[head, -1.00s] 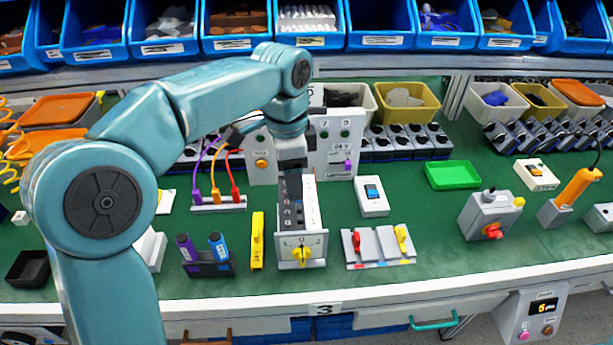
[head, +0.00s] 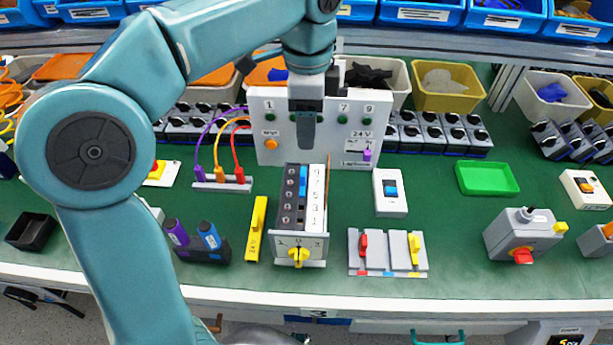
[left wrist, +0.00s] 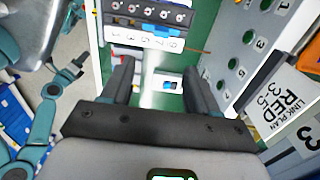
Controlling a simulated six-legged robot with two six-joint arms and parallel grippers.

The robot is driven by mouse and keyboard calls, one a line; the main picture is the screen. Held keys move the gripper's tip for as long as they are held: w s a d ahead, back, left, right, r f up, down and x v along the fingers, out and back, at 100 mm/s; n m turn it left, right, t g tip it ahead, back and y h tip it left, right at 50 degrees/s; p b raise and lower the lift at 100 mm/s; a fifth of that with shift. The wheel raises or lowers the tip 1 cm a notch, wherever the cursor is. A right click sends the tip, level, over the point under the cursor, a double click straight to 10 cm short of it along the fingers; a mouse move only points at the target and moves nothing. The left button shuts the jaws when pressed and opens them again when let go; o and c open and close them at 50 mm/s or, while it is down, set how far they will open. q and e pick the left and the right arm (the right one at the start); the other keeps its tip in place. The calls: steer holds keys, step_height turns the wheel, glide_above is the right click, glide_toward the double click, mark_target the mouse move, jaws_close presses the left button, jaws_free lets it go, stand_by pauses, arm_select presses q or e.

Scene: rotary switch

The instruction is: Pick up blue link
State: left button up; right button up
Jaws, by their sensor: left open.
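The blue link (head: 303,180) is a small blue piece seated at the far part of the rotary switch unit (head: 288,240), between the dark terminals and the white numbered strip. My left gripper (head: 306,135) is above and behind it, pointing down in front of the white panel, with its jaws apart and nothing between them. In the left wrist view my left gripper (left wrist: 158,85) shows two separate fingers, and the unit's terminal rows lie beyond them at the top. My right arm seems to show at the left of that view; its jaws are too small to judge.
The white panel (head: 273,110) stands close behind the unit. Green mat is free around the green tray (head: 487,179).

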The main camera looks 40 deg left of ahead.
arm_select(q)
steer(key=b, duration=0.1)
glide_above(305, 172)
steer(key=f, duration=0.7)
steer(key=shift+d+f, duration=0.1)
steer(key=shift+d, duration=0.1)
steer(key=f, duration=0.4)
steer(key=f+b, duration=0.1)
steer(key=shift+a+f, duration=0.25)
steer(key=shift+f, duration=0.15)
steer(key=shift+c, duration=0.3)
jaws_close()
